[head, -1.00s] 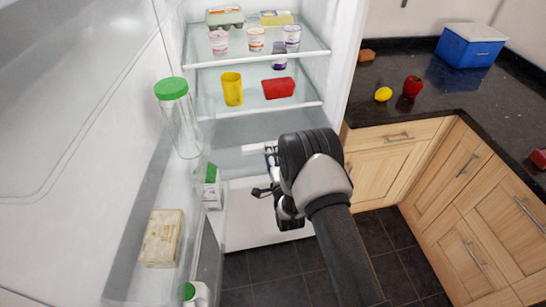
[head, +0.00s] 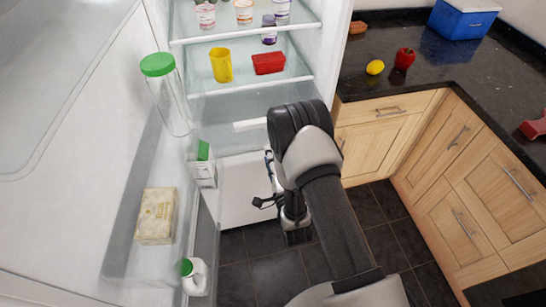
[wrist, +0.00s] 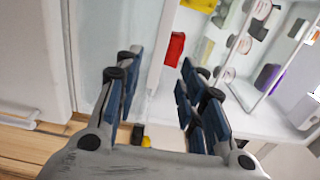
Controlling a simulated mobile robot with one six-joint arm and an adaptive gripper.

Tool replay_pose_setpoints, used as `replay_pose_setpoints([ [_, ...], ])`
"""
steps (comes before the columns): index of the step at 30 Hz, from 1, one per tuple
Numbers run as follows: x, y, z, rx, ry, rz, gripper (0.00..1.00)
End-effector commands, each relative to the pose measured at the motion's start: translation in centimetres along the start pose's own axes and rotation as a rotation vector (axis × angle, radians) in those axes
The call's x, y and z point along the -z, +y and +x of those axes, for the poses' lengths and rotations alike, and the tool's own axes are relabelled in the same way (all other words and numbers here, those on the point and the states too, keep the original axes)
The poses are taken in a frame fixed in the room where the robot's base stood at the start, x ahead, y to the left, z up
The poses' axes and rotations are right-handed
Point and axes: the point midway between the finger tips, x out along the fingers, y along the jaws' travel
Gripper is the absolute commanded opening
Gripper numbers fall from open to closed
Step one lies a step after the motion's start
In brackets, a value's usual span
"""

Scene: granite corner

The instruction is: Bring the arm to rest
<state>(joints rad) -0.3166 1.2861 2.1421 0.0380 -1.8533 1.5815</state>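My arm reaches up from the bottom of the head view, in front of the open fridge. My gripper (head: 268,190) is at its far end, partly hidden behind my wrist, before the fridge's lower part. In the wrist view my gripper (wrist: 158,95) has its two dark blue-padded finger sets wide apart with nothing held between them. The red container (wrist: 174,48) shows beyond the fingers, on a fridge shelf; it also shows in the head view (head: 268,63).
The open fridge door (head: 75,130) is close on the left, holding a green-lidded jar (head: 168,95), a carton (head: 203,168) and a pale block (head: 157,216). A yellow mug (head: 221,65) stands on a shelf.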

Motion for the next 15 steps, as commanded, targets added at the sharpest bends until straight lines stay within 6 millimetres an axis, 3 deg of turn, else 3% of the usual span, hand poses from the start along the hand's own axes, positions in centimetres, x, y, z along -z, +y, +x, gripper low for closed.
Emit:
replay_pose_setpoints([
  [11, 0.0, -0.1, 0.1, -0.001, 0.0, -0.001, 0.37],
  [15, 0.5, -1.4, 1.3, -0.026, 0.01, -0.042, 0.37],
])
